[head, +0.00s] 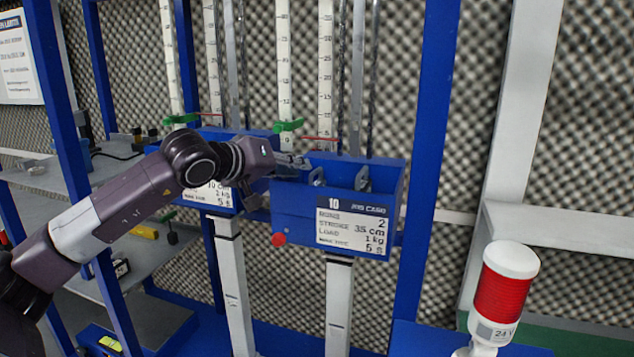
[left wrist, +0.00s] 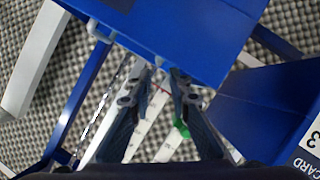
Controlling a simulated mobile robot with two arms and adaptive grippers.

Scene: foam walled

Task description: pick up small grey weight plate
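Two small grey pieces stand upright in the blue box with the "10" card (head: 290,200). The right one (head: 362,179) is clear of my arm, and the left one (head: 317,177) is just right of my fingers. I cannot tell whether either is the small grey weight plate. My left gripper (head: 298,160) is at the box's upper left edge. In the left wrist view its two fingers (left wrist: 158,72) are apart, with nothing held between them, just short of a blue box (left wrist: 200,35). My right gripper is out of view.
A second blue carded box (head: 215,200) is behind my left forearm. Vertical scales, rods and a blue post (head: 437,110) surround the boxes. A red-and-white signal lamp (head: 503,285) stands at the lower right. Grey shelves (head: 45,178) are at left.

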